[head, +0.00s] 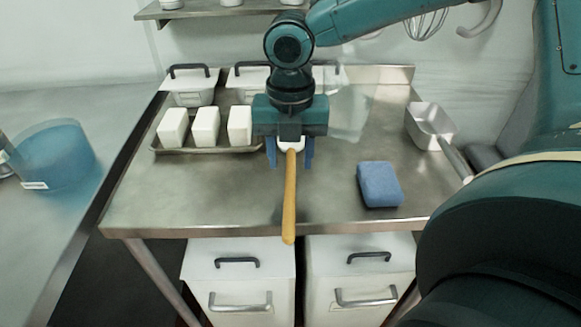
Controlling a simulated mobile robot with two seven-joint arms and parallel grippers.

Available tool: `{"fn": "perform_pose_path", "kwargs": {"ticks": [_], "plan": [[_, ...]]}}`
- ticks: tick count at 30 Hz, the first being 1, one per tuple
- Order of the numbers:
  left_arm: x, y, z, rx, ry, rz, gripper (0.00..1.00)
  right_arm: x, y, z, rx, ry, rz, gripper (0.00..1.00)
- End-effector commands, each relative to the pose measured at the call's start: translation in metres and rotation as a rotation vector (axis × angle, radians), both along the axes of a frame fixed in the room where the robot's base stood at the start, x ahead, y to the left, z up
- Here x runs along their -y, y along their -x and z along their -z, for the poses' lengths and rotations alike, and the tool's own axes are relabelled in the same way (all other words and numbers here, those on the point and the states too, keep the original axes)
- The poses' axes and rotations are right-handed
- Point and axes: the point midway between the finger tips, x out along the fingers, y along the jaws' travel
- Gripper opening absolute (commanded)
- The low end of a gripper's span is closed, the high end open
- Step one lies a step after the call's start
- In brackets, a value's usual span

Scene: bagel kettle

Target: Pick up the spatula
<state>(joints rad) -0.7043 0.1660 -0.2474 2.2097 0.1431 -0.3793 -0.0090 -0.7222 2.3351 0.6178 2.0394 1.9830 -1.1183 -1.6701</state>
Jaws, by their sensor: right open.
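The spatula (290,195) has a long wooden handle that points toward me and reaches past the front edge of the steel table. A small white part shows at its far end; the rest of that end is hidden under my right gripper. My right gripper (291,160) points down over the far end of the handle. Its two blue fingers are apart, one on each side of the spatula. I cannot tell whether they touch it. My left gripper is not in the head view.
A tray (205,150) with white blocks lies left of the gripper. A blue sponge (379,184) and a metal scoop (432,126) are on the right. White lidded bins (193,85) stand at the back. A blue tub (58,153) is on the left counter. The table's front middle is mostly clear.

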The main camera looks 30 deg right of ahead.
Motion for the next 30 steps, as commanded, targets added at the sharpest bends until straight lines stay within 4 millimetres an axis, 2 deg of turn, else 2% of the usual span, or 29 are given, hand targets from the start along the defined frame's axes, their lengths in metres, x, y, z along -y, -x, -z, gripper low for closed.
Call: {"fn": "perform_pose_path", "kwargs": {"ticks": [3, 9, 17, 30], "plan": [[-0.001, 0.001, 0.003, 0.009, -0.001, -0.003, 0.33, -0.001, 0.001, 0.021, -0.006, 0.002, 0.000, 0.43], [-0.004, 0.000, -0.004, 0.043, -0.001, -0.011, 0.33, -0.001, 0.001, 0.045, -0.004, 0.001, -0.001, 0.43], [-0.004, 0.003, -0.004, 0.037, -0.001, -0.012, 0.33, -0.001, 0.001, 0.048, -0.002, 0.001, -0.001, 0.43], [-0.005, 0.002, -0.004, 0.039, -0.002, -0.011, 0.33, -0.001, 0.001, 0.047, -0.002, 0.001, -0.001, 0.09]]}}
